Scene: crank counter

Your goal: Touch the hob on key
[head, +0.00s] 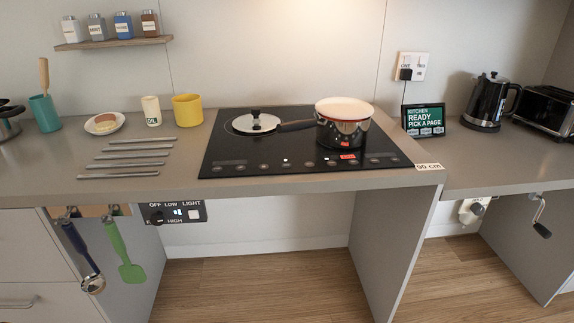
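The black hob (225,145) is set into the grey counter at the middle of the head view. A row of small touch keys (310,164) runs along its front edge. Their labels are too small to read, so I cannot tell which one is the on key. A red display (347,156) glows near the front, right of the middle. A pot (343,132) with a red rim stands on the hob's right side, its handle pointing left. A lid (256,124) lies at the hob's back left. My gripper is not in view.
Metal bars (140,153), a yellow mug (187,109) and a plate (104,125) are left of the hob. A tablet (424,119), kettle (488,101) and toaster (548,110) stand right. A switch panel (173,213) and a crank (541,219) are below the counter edge.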

